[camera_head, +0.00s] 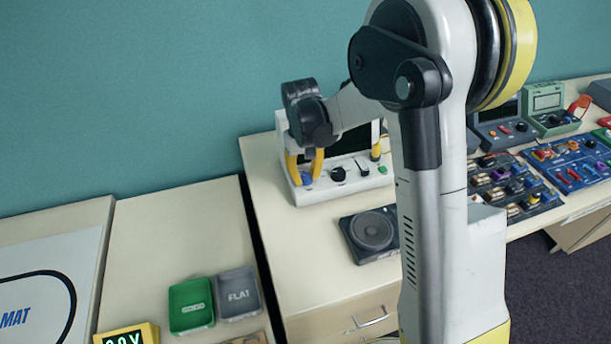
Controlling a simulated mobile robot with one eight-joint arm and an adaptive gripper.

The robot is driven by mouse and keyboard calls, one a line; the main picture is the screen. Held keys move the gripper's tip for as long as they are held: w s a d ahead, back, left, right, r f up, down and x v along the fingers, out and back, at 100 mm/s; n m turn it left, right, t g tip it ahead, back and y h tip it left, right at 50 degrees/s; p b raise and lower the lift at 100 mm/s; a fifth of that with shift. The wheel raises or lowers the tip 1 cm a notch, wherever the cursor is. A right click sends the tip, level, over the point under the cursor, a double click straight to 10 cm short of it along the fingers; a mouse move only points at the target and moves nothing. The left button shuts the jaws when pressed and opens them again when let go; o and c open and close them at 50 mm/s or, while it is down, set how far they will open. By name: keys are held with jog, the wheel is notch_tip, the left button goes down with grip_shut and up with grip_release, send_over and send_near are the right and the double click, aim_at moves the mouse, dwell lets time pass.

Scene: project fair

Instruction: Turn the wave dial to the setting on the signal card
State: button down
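A white console (345,190) with a dark screen stands on the desk by the wall. Its front panel has a blue knob (307,178), a black knob (338,174) and a slider (361,168). No label shows which one is the wave dial. My gripper (306,180) points down at the left end of the panel. Its two yellow fingers are apart, with the blue knob seen between or just behind their tips. I cannot tell whether they touch it. My arm hides the console's right side. I cannot make out a signal card.
A black speaker-like unit (372,232) sits in front of the console. Green (191,305) and grey (238,293) boxes and a yellow display (128,335) are at lower left. Panels with many knobs (515,187) fill the right desk. Bare desktop (300,255) lies left of the black unit.

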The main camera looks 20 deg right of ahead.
aim_at(304, 175)
jog(key=shift+m, duration=0.4)
jog(key=m, duration=0.3)
jog(key=shift+m, duration=1.9)
jog(key=c, duration=1.1)
grip_release()
notch_tip(304, 175, up, 12)
jog(key=shift+w+a, duration=0.15)
